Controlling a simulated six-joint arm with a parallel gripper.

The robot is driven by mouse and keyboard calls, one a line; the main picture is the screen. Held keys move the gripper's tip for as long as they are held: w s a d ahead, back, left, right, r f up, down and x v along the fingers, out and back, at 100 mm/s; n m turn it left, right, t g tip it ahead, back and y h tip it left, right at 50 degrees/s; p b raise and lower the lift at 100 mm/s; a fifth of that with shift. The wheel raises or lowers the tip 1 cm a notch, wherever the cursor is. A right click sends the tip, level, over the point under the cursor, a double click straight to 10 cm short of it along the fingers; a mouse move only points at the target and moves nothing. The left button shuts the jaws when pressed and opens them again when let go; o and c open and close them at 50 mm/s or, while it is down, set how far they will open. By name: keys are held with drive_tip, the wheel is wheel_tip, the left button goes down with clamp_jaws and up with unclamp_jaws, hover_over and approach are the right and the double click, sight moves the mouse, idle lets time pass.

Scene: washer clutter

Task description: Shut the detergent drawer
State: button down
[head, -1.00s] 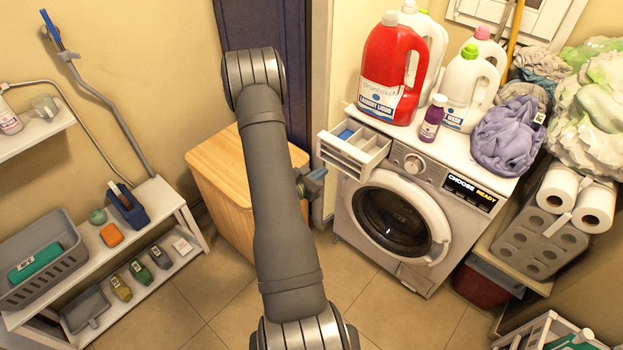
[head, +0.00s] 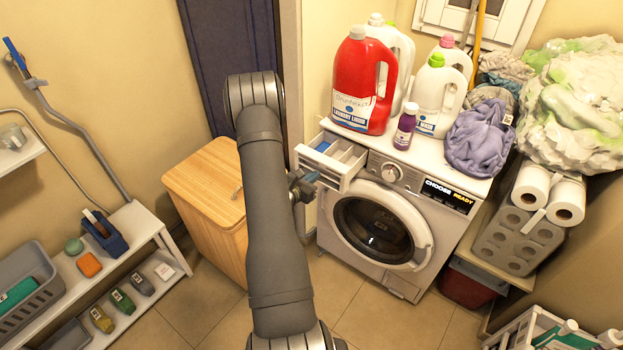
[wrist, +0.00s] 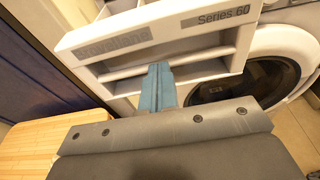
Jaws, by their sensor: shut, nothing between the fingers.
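The white detergent drawer (head: 318,168) stands pulled out from the upper left of the washing machine (head: 410,265), its compartments open to view. In the wrist view the drawer's front (wrist: 160,32), with "Series 60" on it, fills the top. My gripper (head: 309,180) is shut and empty, just below and left of the drawer front in the head view. In the wrist view its blue fingers (wrist: 158,88) are together and overlap the drawer's lower edge. I cannot tell whether they touch it.
A red detergent jug (head: 365,82), white jugs, a small purple bottle (head: 405,128) and purple cloth (head: 478,140) stand on the washer. A wooden hamper (head: 205,195) is left of my arm. The round washer door is shut below the drawer.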

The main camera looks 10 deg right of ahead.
sight(343, 149)
drive_tip(key=r+x, duration=0.1)
drive_tip(key=x, duration=0.8)
drive_tip(key=r+x, duration=0.1)
drive_tip(key=x, duration=0.4)
drive_tip(key=shift+w+d+r, duration=0.3)
drive_tip(key=shift+d, duration=0.05)
drive_tip(key=shift+w+d+r, duration=0.2)
drive_tip(key=shift+d, duration=0.1)
drive_tip(key=shift+s+a, duration=0.2)
drive_tip(key=shift+a, duration=0.05)
drive_tip(key=v, duration=1.4)
drive_tip(key=shift+a+f, duration=0.1)
drive_tip(key=x, duration=1.4)
